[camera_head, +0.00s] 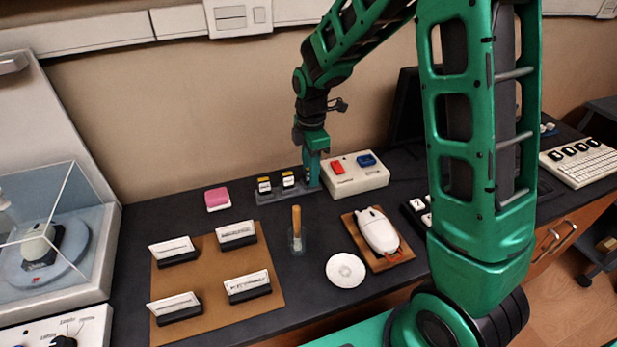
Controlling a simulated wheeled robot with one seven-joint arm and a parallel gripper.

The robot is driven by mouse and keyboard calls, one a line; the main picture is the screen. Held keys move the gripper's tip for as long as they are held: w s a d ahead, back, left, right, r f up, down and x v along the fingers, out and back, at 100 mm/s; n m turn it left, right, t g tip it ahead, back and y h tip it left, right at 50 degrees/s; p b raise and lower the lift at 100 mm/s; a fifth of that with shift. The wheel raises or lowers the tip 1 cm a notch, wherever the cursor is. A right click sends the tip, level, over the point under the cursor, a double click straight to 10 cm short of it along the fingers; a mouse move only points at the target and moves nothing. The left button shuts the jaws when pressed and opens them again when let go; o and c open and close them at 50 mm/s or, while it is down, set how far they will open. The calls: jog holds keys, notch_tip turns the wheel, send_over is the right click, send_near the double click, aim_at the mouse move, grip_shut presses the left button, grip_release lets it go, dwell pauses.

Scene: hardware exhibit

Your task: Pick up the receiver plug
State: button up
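A dark rack (271,197) on the black counter holds a row of small dark plugs with white and yellow labels. The left plug (264,185) and the middle plug (288,180) are in plain view. A third plug (307,176) at the right end is partly hidden by my gripper. The labels are too small to read, so I cannot tell which one is the receiver plug. My gripper (312,180) points down at the right end of the rack, right by the third plug. Its fingers overlap in this view, and I cannot tell whether they are closed on that plug.
A white box (354,177) with red and blue parts stands just right of my gripper. A pink-topped block (218,198) is to the left.

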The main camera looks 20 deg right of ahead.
grip_shut()
jog(key=shift+r, duration=0.1)
